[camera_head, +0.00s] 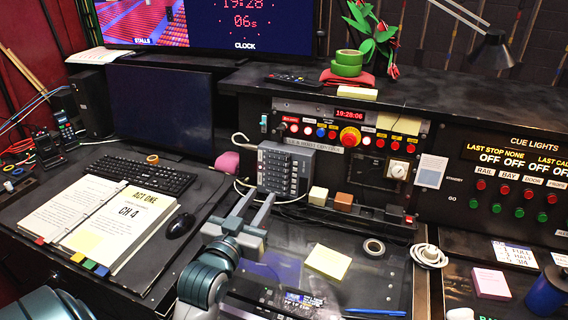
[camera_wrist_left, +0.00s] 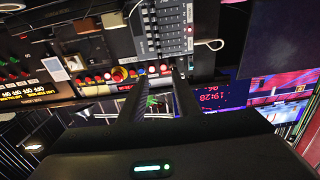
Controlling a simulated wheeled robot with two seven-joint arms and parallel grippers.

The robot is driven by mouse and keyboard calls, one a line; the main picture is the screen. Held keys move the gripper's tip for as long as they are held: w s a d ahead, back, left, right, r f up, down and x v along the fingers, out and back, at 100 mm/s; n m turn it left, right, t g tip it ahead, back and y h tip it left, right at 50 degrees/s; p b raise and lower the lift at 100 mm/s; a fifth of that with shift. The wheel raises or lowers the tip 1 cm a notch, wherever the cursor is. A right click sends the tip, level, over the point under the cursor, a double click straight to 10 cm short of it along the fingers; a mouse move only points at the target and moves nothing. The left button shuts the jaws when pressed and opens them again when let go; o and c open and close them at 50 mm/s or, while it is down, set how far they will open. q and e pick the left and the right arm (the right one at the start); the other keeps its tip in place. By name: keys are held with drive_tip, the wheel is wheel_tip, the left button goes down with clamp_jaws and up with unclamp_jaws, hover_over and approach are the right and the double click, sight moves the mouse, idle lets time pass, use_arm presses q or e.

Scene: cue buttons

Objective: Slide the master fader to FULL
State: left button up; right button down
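I cannot pick out the master fader with certainty. A grey control box (camera_head: 285,168) with rows of small keys or sliders stands on the desk, against the rear panel. It also shows upside down in the wrist view (camera_wrist_left: 168,28). My left gripper (camera_head: 254,206) is in front of this box, above the desk. Its two fingers are apart with nothing between them; they also show in the wrist view (camera_wrist_left: 158,72). A console with a small lit display (camera_head: 298,297) is at the bottom middle, partly hidden by my left arm. My right gripper does not show.
A yellow note pad (camera_head: 327,262), a tape roll (camera_head: 374,247) and a coiled white cable (camera_head: 430,256) lie right of my left gripper. A black mouse (camera_head: 180,226), keyboard (camera_head: 145,176) and open binder (camera_head: 100,222) are left. A cue light panel (camera_head: 515,185) is at right.

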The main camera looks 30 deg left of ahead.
sight(286, 159)
use_arm(q)
drive_tip(key=p+x, duration=0.3)
drive_tip(key=x, duration=1.3)
drive_tip(key=shift+d+r+p, duration=0.1)
drive_tip(key=shift+p, duration=0.3)
drive_tip(key=shift+w, duration=0.65)
clamp_jaws()
